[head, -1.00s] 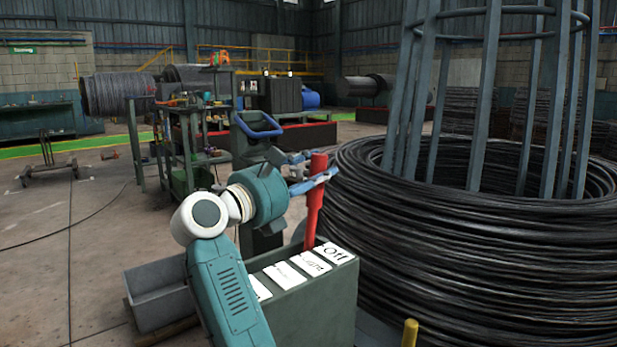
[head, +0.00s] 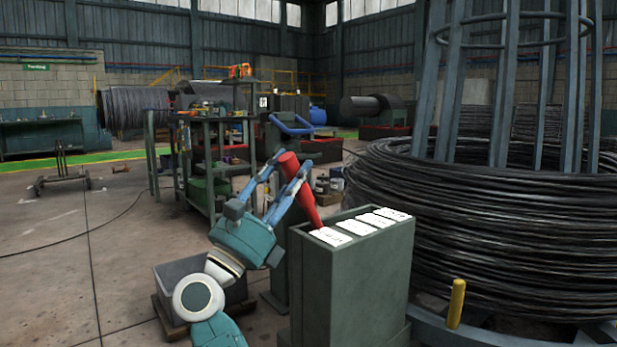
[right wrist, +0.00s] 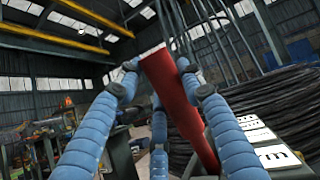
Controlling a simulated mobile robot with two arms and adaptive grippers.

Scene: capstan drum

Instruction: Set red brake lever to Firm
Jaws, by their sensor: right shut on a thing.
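The red brake lever (head: 308,206) rises from the grey-green lever box (head: 362,280) and leans to the left, over the left end of its row of labels. It also shows in the right wrist view (right wrist: 178,97). My right gripper (head: 295,160) is shut around the lever's upper part, a finger on each side. The leftmost white label (head: 329,237) lies by the lever's foot; its text is too small to read in the head view. In the right wrist view the near label (right wrist: 277,156) shows a letter "m", its rest hidden. My left gripper is not in view.
A large coil of black wire (head: 480,240) with upright bars stands to the right. A yellow post (head: 456,304) is in front of it. A grey bin (head: 190,283) is left of the box, and a tool cart (head: 215,165) stands behind. The floor at left is mostly clear.

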